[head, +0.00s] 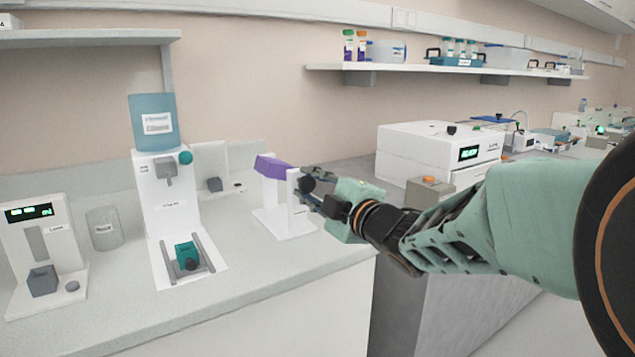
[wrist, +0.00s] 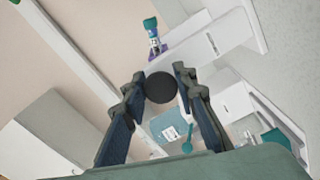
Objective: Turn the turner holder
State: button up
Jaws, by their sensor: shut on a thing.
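The turner is a white stand (head: 298,205) on the counter, with a purple holder (head: 270,167) tilted at its top. My gripper (head: 318,194) is at the stand's right side, shut on a dark round knob (head: 306,184). In the wrist view the knob (wrist: 161,87) sits between the two fingers, and the white stand (wrist: 205,45) lies beyond it. A tube with a teal cap (wrist: 150,24) shows at the purple holder in the wrist view. The fingers partly hide the stand's right side in the head view.
A white dispenser with a blue tank (head: 152,122) stands left of the turner, with a teal block (head: 187,255) on its base. A clear beaker (head: 104,228) and a small display device (head: 42,250) are further left. A white instrument (head: 436,150) stands behind my arm.

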jog(key=shift+m+p, duration=0.95)
jog(key=shift+m, duration=1.25)
jog(key=shift+m+p, duration=0.6)
jog(key=shift+m, duration=0.7)
jog(key=shift+a+m, duration=0.1)
jog(key=shift+m, duration=0.6)
jog(key=o, duration=1.1)
jog(key=shift+f, duration=0.1)
